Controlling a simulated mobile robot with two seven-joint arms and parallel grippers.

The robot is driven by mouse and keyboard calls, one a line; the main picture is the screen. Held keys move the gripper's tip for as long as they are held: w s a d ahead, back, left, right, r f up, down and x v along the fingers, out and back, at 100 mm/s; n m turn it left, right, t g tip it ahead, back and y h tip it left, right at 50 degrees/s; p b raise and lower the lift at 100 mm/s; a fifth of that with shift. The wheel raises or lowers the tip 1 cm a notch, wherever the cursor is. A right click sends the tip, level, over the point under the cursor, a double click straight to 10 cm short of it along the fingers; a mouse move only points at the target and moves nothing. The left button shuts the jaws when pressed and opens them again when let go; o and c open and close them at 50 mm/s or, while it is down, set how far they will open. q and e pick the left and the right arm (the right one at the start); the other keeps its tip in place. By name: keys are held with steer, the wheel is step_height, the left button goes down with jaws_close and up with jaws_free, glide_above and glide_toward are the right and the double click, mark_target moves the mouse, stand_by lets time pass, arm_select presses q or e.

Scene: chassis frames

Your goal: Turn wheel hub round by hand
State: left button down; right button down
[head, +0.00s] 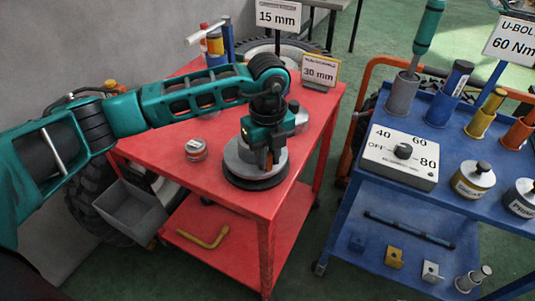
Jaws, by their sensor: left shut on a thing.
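The wheel hub (240,168) is a grey round disc on a dark base, standing on the red table near its front right edge. My left arm reaches in from the left across the table. My left gripper (267,158) points down over the hub and is shut on a part of it. The gripper covers the hub's middle, so the gripped part is mostly hidden. My right gripper is out of view.
The red table (185,165) holds a small jar (196,149) and a 30 mm sign (320,70). A grey bin (130,209) hangs at its left. A blue cart (350,205) with a dial box (401,157) and several cans stands right, across a floor gap.

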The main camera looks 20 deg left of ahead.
arm_select(q)
steer(key=shift+w, duration=0.1)
steer(key=c, duration=1)
jaws_free()
steer(key=shift+c, duration=0.2)
step_height(320, 180, up, 13)
